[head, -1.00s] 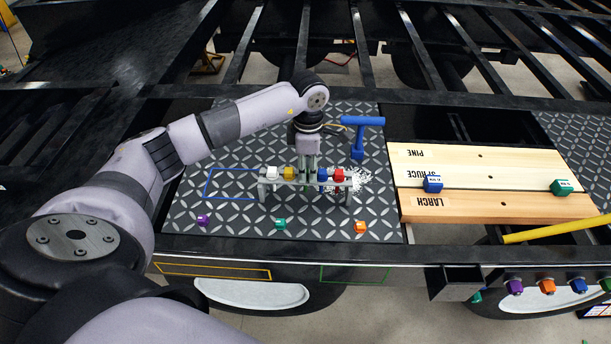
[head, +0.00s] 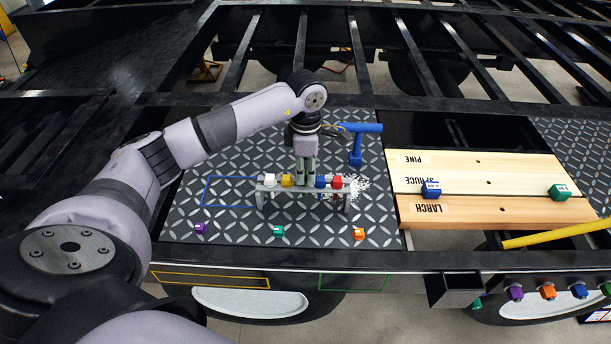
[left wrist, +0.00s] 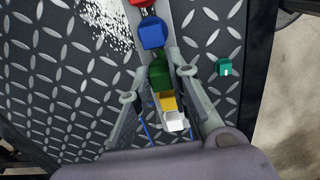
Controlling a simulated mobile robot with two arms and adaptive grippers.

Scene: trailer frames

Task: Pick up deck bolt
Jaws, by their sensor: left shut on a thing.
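A metal rack (head: 267,188) on the patterned deck plate holds a row of coloured bolts: white (head: 271,180), yellow (head: 287,180), blue (head: 320,182) and red (head: 337,182). My left gripper (head: 304,182) points down at the rack between the yellow and blue bolts. In the left wrist view the green bolt (left wrist: 159,72) sits between the fingers of my left gripper (left wrist: 158,84), which is shut on it. The gripper hides this bolt in the head view. I cannot tell whether it is lifted. My right gripper is not in view.
A blue T-handled tool (head: 356,144) stands behind the rack, beside white shavings. Purple (head: 201,228), green (head: 279,230) and orange (head: 358,233) bolts stand along the plate's front. Wooden boards (head: 480,210) lie right. Outlined blue area (head: 228,206) is free.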

